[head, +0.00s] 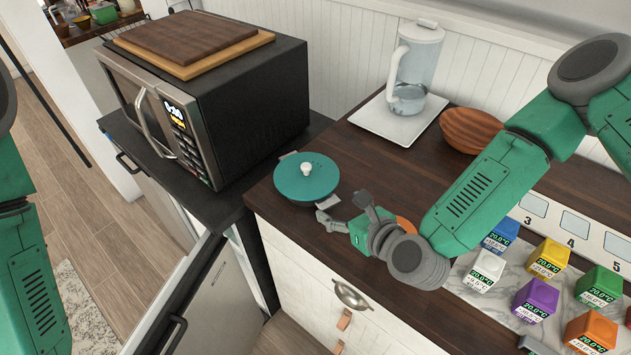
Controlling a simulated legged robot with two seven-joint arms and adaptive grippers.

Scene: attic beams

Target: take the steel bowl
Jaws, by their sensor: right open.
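A round pot with a teal lid and pale knob (306,178) stands near the front left corner of the wooden counter (335,137). A brown wooden bowl (470,130) stands farther back. My right gripper (343,209) is open just in front and to the right of the pot, low over the counter, with nothing between its fingers. Part of an orange thing (405,224) shows behind it, mostly hidden by my arm. My left arm shows at the left edge; its gripper is out of view.
A glass pitcher (414,70) stands on a white tray (382,122) at the back. A microwave (245,90) carries wooden boards (190,40) at left. Several coloured cubes with displays, including a yellow one (550,255), sit on a marble slab at right.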

